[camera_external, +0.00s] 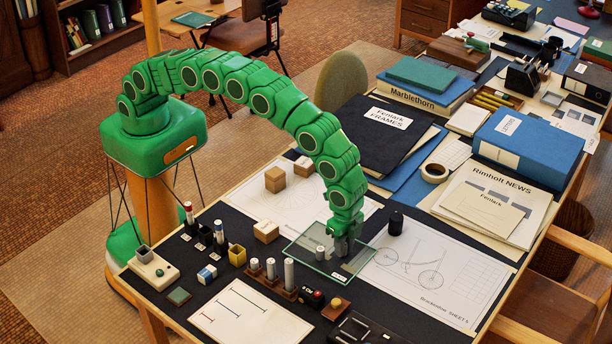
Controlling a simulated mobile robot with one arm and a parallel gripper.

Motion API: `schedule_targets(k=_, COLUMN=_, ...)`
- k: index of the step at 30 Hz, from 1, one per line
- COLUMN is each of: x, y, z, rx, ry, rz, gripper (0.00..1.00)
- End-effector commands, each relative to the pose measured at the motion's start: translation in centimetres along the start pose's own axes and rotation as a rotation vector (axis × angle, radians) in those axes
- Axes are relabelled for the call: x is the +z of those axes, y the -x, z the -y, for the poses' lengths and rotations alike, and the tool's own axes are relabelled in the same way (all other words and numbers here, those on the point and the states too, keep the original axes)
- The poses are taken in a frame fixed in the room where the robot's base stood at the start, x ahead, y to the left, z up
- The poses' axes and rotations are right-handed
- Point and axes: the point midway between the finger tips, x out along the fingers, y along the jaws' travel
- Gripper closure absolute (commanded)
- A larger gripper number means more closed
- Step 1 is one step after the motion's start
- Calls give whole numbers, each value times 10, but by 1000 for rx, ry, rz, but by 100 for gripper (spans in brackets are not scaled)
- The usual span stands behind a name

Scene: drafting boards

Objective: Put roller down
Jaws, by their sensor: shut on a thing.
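My gripper (344,249) points down over the glass plate (303,247) on the dark drafting board. It is shut on the roller, which is mostly hidden between the dark fingers. I cannot tell whether the roller touches the plate. A small grey cylinder (320,254) stands upright on the plate, just left of my gripper. A black cylinder (396,223) stands apart to the right, past the plate's edge.
Wooden blocks (266,231) are at left. Several upright cylinders (289,272) stand in front. A tape roll (435,173), a blue box (528,143) and a black folder (385,130) are behind.

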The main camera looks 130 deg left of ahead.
Motion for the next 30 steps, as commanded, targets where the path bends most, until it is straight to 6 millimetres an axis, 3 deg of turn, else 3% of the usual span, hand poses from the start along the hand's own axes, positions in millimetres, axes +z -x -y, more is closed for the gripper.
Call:
schedule_targets(k=5, x=0, y=-2, z=0, rx=0, ry=0, rz=0, gripper=100)
schedule_targets(k=6, x=0, y=-2, z=0, rx=0, ry=0, rz=0, gripper=73)
schedule_targets(k=10, x=0, y=-2, z=0, rx=0, ry=0, rz=-1, gripper=53)
schedule_targets(k=23, x=0, y=2, z=0, rx=0, ry=0, rz=-1, gripper=52)
schedule_targets(k=30, x=-1, y=27, z=0, rx=-1, ry=0, rz=-4, gripper=52)
